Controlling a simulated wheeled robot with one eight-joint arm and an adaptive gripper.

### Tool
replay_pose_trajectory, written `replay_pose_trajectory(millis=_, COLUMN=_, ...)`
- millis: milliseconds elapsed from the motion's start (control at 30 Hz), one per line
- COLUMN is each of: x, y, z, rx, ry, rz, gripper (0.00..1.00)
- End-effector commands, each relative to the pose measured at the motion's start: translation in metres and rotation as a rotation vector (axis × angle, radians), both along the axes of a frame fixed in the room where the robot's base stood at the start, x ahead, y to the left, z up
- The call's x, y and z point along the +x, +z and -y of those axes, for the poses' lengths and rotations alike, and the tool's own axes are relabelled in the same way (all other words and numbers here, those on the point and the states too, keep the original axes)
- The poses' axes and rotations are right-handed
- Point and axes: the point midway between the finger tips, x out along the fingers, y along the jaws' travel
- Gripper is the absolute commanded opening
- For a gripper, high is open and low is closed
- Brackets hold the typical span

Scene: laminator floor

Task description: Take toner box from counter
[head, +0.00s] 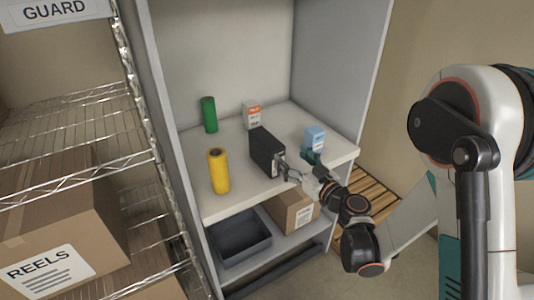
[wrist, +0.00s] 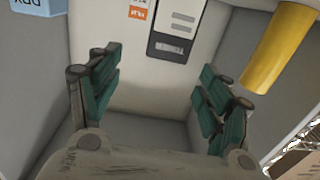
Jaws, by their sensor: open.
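A black box with a pale label on its end, which looks like the toner box (head: 263,150), stands upright on the counter (head: 235,195). Its labelled end shows at the top of the wrist view (wrist: 170,45), beyond the fingers; the print is too small to read. My gripper (head: 296,166) is at the box's front right end, over the counter's front part. In the wrist view my gripper (wrist: 160,88) has its green-padded fingers wide apart, with nothing between them. The box lies past the fingertips and appears apart from them.
A light blue carton (head: 315,138) stands close right of my gripper. A white-and-orange carton (head: 252,115) and a green cylinder (head: 209,115) stand behind. A yellow cylinder (head: 218,172) is left of the box. A grey bin (head: 240,240) and cardboard box (head: 291,210) sit below.

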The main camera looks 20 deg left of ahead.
Motion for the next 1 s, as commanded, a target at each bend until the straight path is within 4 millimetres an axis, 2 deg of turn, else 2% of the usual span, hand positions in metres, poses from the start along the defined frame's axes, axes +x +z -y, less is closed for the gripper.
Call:
replay_pose_trajectory(millis=267, x=0.015, y=0.002, z=-0.020, rx=0.004, ry=0.001, rz=0.007, gripper=0.72)
replay_pose_trajectory(millis=600, x=0.048, y=-0.004, z=-0.062, rx=0.003, ry=0.000, rz=0.005, gripper=0.72)
replay_pose_trajectory(millis=833, x=0.056, y=-0.004, z=-0.074, rx=0.003, ry=0.001, rz=0.005, gripper=0.72)
replay_pose_trajectory(millis=1000, x=0.066, y=-0.005, z=-0.096, rx=0.003, ry=0.002, rz=0.005, gripper=0.72)
